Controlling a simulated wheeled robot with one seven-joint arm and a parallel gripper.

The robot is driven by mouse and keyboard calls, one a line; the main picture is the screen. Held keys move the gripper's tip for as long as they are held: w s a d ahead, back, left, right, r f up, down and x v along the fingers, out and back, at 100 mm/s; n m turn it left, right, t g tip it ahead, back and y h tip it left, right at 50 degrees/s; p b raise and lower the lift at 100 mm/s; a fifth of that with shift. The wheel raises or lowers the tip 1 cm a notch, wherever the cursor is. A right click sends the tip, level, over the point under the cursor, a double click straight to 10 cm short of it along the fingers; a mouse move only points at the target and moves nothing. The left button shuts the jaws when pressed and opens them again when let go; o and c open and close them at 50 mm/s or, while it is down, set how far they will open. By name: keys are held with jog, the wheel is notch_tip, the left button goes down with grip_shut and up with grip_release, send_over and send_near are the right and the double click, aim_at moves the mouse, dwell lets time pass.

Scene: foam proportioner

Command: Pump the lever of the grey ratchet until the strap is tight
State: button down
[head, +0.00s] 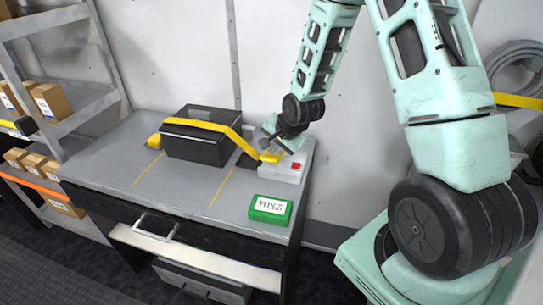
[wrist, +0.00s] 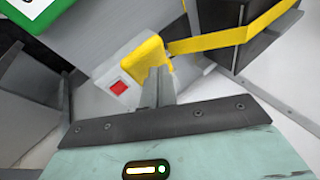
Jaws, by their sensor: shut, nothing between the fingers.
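The grey ratchet (head: 287,172) sits at the right end of the bench, with a red square on its housing and a yellow part on top that appears to be its lever (head: 271,157). In the wrist view the ratchet (wrist: 103,76) and the yellow part (wrist: 142,53) show beyond my fingers. The yellow strap (head: 232,134) runs from the ratchet over a black box (head: 192,151); I cannot tell how tight it is. My gripper (head: 279,145) is shut and empty, close to the yellow part. Its fingers (wrist: 159,78) overlap that part's edge; contact is unclear.
A green PLUGS box (head: 270,209) lies at the bench's front right. A yellow block (head: 154,141) is at the strap's left end. The front of the grey bench (head: 110,168) is mostly clear. Shelves with cartons (head: 50,102) stand at left, and the wall is close behind.

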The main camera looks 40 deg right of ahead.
aim_at(274, 158)
jog(key=shift+s+a+f+b, duration=0.15)
jog(key=shift+a+f+b, duration=0.05)
jog(key=shift+f+b, duration=0.45)
jog(key=shift+s+a+f+b, duration=0.2)
jog(key=shift+f+b, duration=0.3)
jog(key=shift+f, duration=0.2)
jog(key=shift+s+a+f+b, duration=0.15)
jog(key=shift+a+f+b, duration=0.05)
jog(key=shift+f+b, duration=0.45)
dwell(1.8)
jog(key=shift+r, duration=0.1)
dwell(0.4)
jog(key=shift+w+d+r+p, duration=0.2)
jog(key=shift+d+r+p, duration=0.05)
jog(key=shift+r+p, duration=0.55)
jog(key=shift+w+d+r+p, duration=0.2)
jog(key=shift+d+r+p, duration=0.05)
jog(key=shift+r+p, duration=0.55)
jog(key=shift+w+d+r+p, duration=0.2)
jog(key=shift+d+r+p, duration=0.05)
jog(key=shift+r+p, duration=0.55)
jog(key=shift+r, duration=0.1)
jog(key=r+p, duration=0.1)
jog(key=d+r+p, duration=0.1)
jog(key=r, duration=0.1)
jog(key=w+r+p, duration=0.1)
jog(key=p, duration=0.1)
jog(key=shift+d+r, duration=0.15)
jog(key=shift+r, duration=0.2)
jog(key=shift+f, duration=0.1)
